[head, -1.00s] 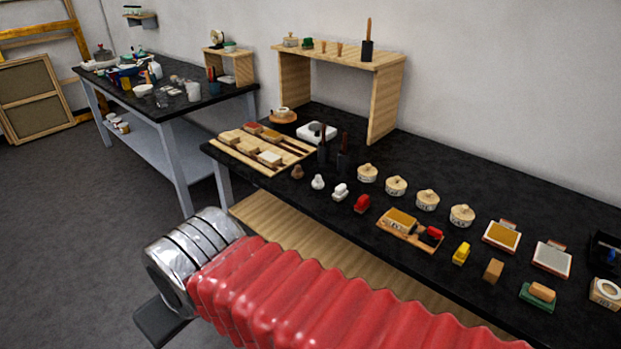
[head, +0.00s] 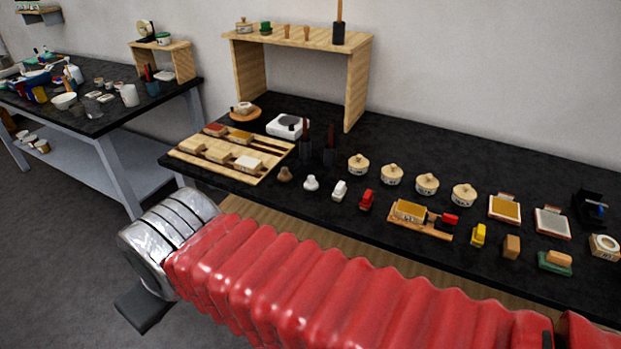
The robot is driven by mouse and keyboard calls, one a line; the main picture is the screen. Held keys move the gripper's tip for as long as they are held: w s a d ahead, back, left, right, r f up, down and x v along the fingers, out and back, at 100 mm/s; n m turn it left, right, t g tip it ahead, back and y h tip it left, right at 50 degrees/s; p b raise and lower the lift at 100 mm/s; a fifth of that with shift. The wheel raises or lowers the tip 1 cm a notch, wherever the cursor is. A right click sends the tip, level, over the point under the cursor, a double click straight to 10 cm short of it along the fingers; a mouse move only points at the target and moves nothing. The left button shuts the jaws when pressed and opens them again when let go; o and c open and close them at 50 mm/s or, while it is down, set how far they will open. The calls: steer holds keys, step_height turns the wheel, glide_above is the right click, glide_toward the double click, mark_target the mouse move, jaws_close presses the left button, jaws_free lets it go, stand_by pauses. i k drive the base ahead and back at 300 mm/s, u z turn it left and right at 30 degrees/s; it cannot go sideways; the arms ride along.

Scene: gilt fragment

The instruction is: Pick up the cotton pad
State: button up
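The cotton pad cannot be told for sure at this size. A small white rounded piece (head: 311,183) and a white block-like piece (head: 339,190) stand in the front row on the black worktop (head: 410,165). A pale block (head: 249,164) lies on the wooden tray at the left. My red-sleeved arm crosses the foreground and ends in a silver cuff at the lower left, in front of the bench. A dark flat part shows below the cuff and may belong to my gripper (head: 146,306). No finger pair can be made out, and nothing held is visible.
A wooden shelf stand (head: 358,85) stands at the back left of the worktop. Lidded pots (head: 427,184), stamp-like blocks and framed pads (head: 505,208) fill the middle and right. A second cluttered bench (head: 90,115) stands at the left. Grey floor between is open.

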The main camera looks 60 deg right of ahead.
mark_target(310, 184)
steer(key=z, duration=0.35)
steer(key=i, duration=0.65)
steer(key=z, duration=0.9)
steer(key=i, duration=0.7)
steer(key=z, duration=0.4)
